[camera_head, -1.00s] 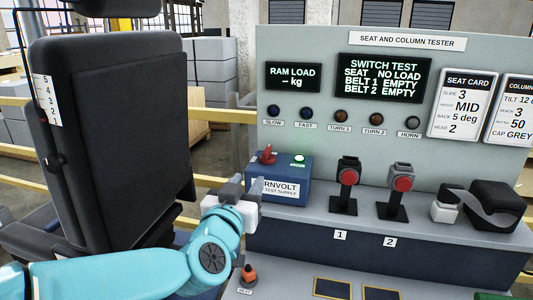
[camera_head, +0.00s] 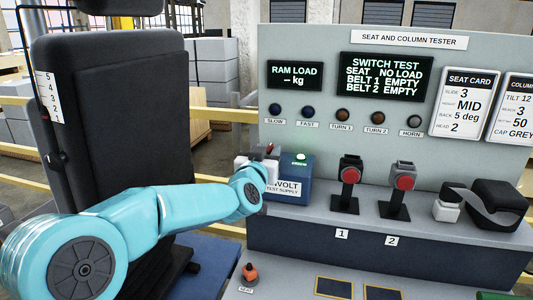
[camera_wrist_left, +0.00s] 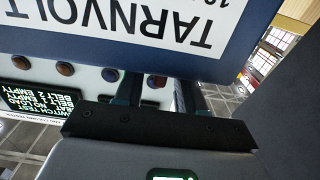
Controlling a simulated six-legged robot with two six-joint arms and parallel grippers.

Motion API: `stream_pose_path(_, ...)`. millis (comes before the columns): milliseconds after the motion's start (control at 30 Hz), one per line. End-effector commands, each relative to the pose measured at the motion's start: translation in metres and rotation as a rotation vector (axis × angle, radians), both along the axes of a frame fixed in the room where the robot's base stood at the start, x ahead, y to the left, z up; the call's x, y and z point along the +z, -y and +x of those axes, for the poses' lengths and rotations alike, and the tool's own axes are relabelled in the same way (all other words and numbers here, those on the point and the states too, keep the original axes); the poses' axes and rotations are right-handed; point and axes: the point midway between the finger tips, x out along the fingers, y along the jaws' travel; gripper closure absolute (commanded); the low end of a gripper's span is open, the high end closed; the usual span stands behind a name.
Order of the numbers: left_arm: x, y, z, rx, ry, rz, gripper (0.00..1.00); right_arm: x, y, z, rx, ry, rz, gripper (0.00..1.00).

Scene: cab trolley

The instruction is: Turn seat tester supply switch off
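The supply box (camera_head: 290,185) is blue with a white label and stands at the left end of the tester's shelf. A green lamp (camera_head: 300,156) glows on its top. The red supply switch (camera_head: 270,151) is on top beside the lamp, mostly hidden by my left gripper (camera_head: 262,158). In the left wrist view the box (camera_wrist_left: 120,48) fills the upper part. The fingers of the left gripper (camera_wrist_left: 160,92) are apart there, with a small red piece showing between them. I cannot tell whether they touch the switch. My right gripper is not in view.
The tester panel (camera_head: 330,135) stands behind, with displays and a row of buttons. Two belt buckles (camera_head: 349,175) (camera_head: 404,178) stand to the right of the box. A black seat (camera_head: 125,125) is close on the left. An orange-topped knob (camera_head: 249,272) is below.

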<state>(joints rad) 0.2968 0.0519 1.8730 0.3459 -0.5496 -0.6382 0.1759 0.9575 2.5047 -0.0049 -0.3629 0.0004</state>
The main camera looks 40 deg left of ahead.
Motion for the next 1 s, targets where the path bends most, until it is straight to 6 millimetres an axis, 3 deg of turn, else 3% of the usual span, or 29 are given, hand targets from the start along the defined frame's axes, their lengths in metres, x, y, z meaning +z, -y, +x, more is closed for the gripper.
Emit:
stream_pose_path(100,0.000,0.000,0.000,0.000,0.000,0.000,0.64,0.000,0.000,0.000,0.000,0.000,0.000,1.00)
stream_pose_path(200,0.000,0.000,0.000,0.000,0.000,0.000,0.96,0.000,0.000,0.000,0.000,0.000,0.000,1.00)
stream_pose_path(233,0.000,0.000,0.000,0.000,0.000,0.000,1.00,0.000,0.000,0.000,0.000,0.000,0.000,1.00)
stream_pose_path(567,0.003,0.002,0.000,0.026,-0.002,-0.001,1.00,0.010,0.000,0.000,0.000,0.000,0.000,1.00)
stream_pose_path(1000,0.006,0.009,0.006,0.319,-0.004,-0.001,1.00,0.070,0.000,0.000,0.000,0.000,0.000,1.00)
